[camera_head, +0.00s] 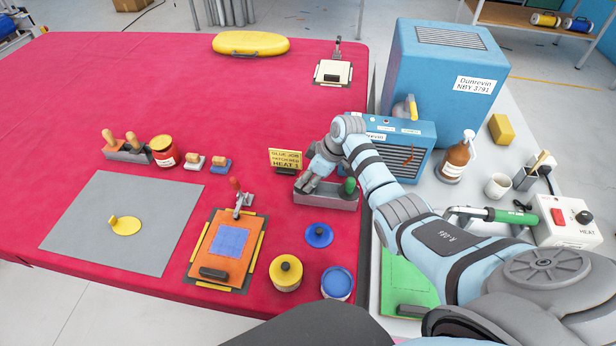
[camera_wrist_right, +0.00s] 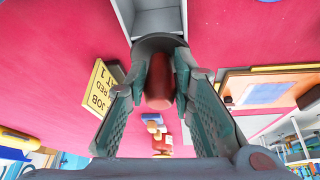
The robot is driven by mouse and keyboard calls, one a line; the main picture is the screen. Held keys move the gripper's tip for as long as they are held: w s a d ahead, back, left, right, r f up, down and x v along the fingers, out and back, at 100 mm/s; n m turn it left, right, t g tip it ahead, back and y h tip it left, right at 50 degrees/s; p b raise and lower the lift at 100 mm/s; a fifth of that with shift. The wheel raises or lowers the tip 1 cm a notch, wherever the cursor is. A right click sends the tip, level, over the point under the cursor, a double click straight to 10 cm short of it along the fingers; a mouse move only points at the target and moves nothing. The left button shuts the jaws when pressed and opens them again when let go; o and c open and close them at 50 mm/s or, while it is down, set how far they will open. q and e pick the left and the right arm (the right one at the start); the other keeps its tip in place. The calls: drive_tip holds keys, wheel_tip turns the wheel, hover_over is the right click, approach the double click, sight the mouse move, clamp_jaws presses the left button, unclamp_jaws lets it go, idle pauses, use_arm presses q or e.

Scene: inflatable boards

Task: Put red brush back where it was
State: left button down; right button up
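The red brush (camera_wrist_right: 159,82) shows in the right wrist view as a red handle between the two fingers of my right gripper (camera_wrist_right: 160,88), which press on it from both sides. In the head view my right gripper (camera_head: 308,184) is at the left end of the grey tray (camera_head: 330,202) and hides the red brush. The tray also shows in the wrist view (camera_wrist_right: 130,14), just beyond the fingers. I cannot tell whether the brush touches the tray. A green-handled brush (camera_head: 349,186) stands at the tray's right end. My left gripper is not in view.
A yellow sign (camera_head: 286,160) stands close behind the tray. An orange board with a clamp (camera_head: 222,250) lies to the left. A blue heater box (camera_head: 405,145) stands behind my right forearm. The far red table is mostly clear.

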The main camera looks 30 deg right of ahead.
drive_tip(key=o, duration=0.4)
drive_tip(key=shift+r, duration=0.35)
drive_tip(key=p+v, duration=0.2)
drive_tip(key=v, duration=1)
drive_tip(key=shift+r, duration=0.2)
drive_tip(key=shift+w, duration=0.1)
